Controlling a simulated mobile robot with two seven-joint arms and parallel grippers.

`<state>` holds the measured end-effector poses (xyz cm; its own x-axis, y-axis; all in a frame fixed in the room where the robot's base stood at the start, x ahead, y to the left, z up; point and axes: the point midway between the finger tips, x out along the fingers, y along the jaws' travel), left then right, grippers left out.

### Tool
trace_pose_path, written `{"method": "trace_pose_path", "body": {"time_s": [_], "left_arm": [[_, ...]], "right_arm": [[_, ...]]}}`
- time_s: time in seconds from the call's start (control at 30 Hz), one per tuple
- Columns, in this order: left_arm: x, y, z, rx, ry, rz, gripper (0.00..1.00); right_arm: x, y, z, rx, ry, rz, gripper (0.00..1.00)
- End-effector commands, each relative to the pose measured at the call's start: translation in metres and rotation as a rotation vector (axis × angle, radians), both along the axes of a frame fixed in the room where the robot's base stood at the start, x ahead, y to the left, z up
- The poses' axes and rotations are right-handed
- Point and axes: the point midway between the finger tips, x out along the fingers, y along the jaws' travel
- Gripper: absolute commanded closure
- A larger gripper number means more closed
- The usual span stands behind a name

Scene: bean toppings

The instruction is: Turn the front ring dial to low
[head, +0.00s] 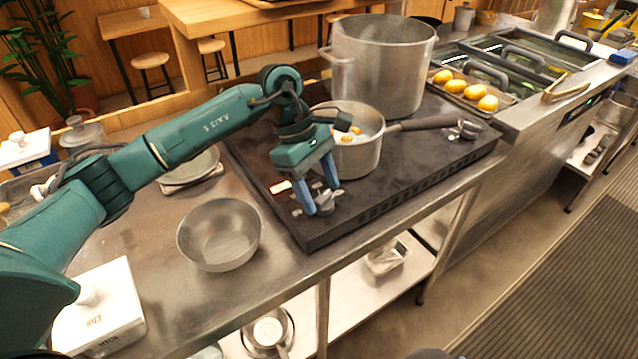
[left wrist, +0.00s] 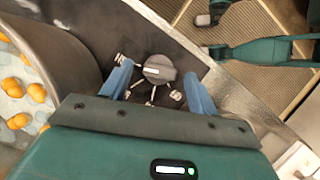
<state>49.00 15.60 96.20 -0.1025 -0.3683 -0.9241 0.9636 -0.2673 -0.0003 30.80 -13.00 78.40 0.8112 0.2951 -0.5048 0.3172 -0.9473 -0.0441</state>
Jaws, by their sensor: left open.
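The front ring dial (head: 325,203) is a grey round knob at the near left corner of the black cooktop (head: 290,212). The dial (left wrist: 158,67) also shows in the left wrist view, with a pale mark on its top and white lines and labels around it; the labels are too small to read surely. My left gripper (head: 321,198) is open, pointing down, with one blue finger on each side of the dial. Gaps show between fingers and knob in the left wrist view. A teal arm part of mine (left wrist: 262,48) shows there at upper right; its jaws are unclear.
A saucepan (head: 362,160) with yellow pieces in liquid stands close behind my left gripper, and a large pot (head: 385,75) behind it. A second dial (head: 467,129) sits at the cooktop's right. A metal bowl (head: 219,235) stands on the counter at left.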

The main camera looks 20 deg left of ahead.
Motion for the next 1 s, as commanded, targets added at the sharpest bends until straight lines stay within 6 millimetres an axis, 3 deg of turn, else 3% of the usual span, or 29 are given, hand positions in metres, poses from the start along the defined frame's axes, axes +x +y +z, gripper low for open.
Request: {"method": "trace_pose_path", "body": {"time_s": [0.27,0.8,1.0], "left_arm": [[0.0000,-0.0006,-0.0013,0.000,-0.001,0.000,0.40],[0.0001,-0.0003,-0.0009,0.000,-0.001,0.001,0.84],[0.0000,-0.0001,-0.0011,0.000,-0.001,0.013,0.85]], "right_arm": [[-0.0006,-0.0011,-0.0018,-0.007,0.002,0.006,0.45],[-0.0002,0.0010,-0.0006,0.001,0.001,0.003,0.45],[0.0003,0.0016,-0.0004,0.004,-0.002,0.001,0.45]]}}
